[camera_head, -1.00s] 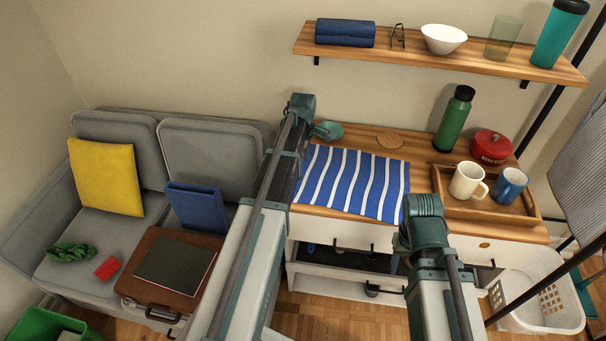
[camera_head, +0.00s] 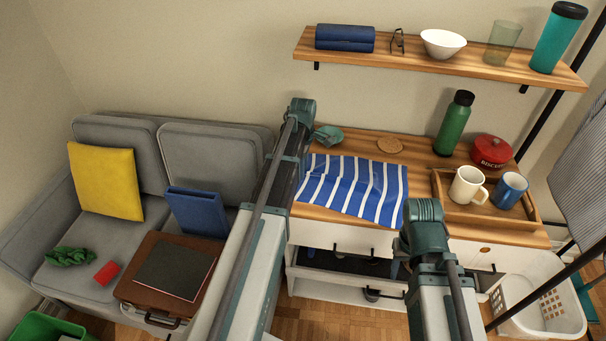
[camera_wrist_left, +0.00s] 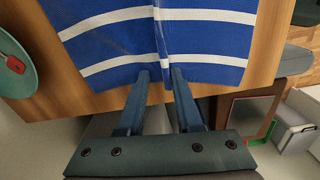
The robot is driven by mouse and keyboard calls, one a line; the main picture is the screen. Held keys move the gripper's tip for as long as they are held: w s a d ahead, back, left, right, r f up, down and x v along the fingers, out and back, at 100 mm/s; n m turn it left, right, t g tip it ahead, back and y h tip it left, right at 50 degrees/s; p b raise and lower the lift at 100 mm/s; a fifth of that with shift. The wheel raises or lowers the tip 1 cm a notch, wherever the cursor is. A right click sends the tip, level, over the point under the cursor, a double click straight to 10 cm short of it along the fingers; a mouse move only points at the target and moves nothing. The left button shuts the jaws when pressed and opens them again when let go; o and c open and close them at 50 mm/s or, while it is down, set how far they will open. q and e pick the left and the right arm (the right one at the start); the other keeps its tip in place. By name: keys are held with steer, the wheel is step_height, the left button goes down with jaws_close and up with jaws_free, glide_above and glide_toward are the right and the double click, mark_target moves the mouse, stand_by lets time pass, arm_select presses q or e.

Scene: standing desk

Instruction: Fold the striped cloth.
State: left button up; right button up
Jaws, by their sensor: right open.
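The striped cloth (camera_head: 355,188), blue with white stripes, lies on the left part of the wooden desk top (camera_head: 420,155). In the left wrist view the cloth (camera_wrist_left: 110,40) has a crease running to its edge between my left fingers. My left gripper (camera_wrist_left: 159,73) is at that edge, its fingers close around the bunched fabric. In the head view my left arm hides this gripper and the cloth's left edge. My right gripper (camera_head: 394,268) is mostly hidden behind its own arm, low in front of the desk, away from the cloth and open.
A teal dish (camera_head: 328,138) and cork coaster (camera_head: 390,145) lie behind the cloth. At right a wooden tray (camera_head: 470,212) holds a cream mug (camera_head: 466,186) and blue mug (camera_head: 511,190). A green bottle (camera_head: 455,123) and red biscuit tin (camera_head: 491,151) stand behind it.

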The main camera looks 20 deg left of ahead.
arm_select(q)
jaws_close()
steer(key=w+d+r+p, duration=0.2)
steer(key=d+r+p, duration=1.1)
steer(key=d, duration=0.2)
steer(key=w+d+f+b, duration=0.1)
steer(key=d+f+b, duration=0.2)
steer(key=d, duration=0.2)
steer(key=d+f+b, duration=0.4)
steer(key=d, duration=0.1)
steer(key=w+d+f+b, duration=0.1)
steer(key=d+f+b, duration=0.3)
steer(key=shift+w+d+f, duration=0.1)
steer(key=shift+w+d, duration=0.2)
steer(key=shift+d, duration=0.1)
steer(key=shift+d+f+b, duration=0.35)
steer(key=shift+d, duration=0.1)
